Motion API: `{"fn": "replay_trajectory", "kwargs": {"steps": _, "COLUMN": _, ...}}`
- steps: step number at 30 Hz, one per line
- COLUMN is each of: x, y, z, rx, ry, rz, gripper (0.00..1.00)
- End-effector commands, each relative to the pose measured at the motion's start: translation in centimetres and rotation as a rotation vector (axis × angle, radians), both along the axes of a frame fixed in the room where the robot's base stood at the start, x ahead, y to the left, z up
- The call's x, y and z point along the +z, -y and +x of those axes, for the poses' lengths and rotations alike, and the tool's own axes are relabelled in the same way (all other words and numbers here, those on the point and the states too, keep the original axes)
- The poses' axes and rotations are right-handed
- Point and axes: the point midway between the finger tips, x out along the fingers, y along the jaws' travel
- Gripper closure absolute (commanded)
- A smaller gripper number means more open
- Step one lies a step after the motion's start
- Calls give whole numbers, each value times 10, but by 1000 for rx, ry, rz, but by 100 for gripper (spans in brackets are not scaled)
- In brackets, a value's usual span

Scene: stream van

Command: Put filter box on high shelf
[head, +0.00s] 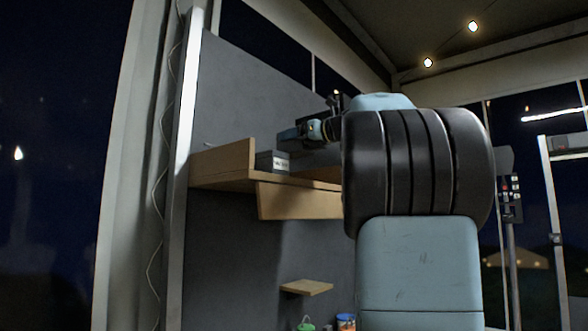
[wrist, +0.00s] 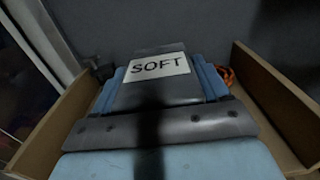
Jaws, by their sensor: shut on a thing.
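The filter box (wrist: 158,88) is dark grey with a white label reading "SOFT". In the wrist view it sits between the blue fingers of my gripper (wrist: 162,82), which is shut on it. In the head view a dark box with a pale label (head: 272,161) shows at the wooden high shelf (head: 222,165), just below and left of my gripper (head: 291,135). The box is within the shelf's side boards. I cannot tell whether its underside rests on the shelf board. My arm hides the shelf's right part in the head view.
The shelf's side boards stand left (wrist: 62,118) and right (wrist: 275,105) in the wrist view, with a grey wall behind. An orange item (wrist: 227,75) lies right of the box, and a dark item (wrist: 103,71) left. A small lower shelf (head: 306,287) is below.

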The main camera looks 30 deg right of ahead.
Motion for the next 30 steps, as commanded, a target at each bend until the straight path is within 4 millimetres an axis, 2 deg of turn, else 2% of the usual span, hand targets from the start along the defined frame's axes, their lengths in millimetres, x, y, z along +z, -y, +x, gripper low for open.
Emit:
{"fn": "replay_trajectory", "kwargs": {"steps": 3, "x": -19, "y": 8, "z": 13, "rx": -2, "ry": -1, "rz": 2, "gripper": 64}}
{"fn": "replay_trajectory", "kwargs": {"steps": 6, "x": -29, "y": 13, "z": 20, "rx": -3, "ry": 1, "rz": 1, "gripper": 64}}
{"fn": "replay_trajectory", "kwargs": {"steps": 15, "x": -49, "y": 22, "z": 34, "rx": -3, "ry": 0, "rz": 1, "gripper": 64}}
{"fn": "replay_trajectory", "kwargs": {"steps": 21, "x": -73, "y": 20, "z": 32, "rx": -2, "ry": 1, "rz": 0, "gripper": 64}}
{"fn": "replay_trajectory", "kwargs": {"steps": 30, "x": -77, "y": 20, "z": 32, "rx": -2, "ry": 2, "rz": -2, "gripper": 64}}
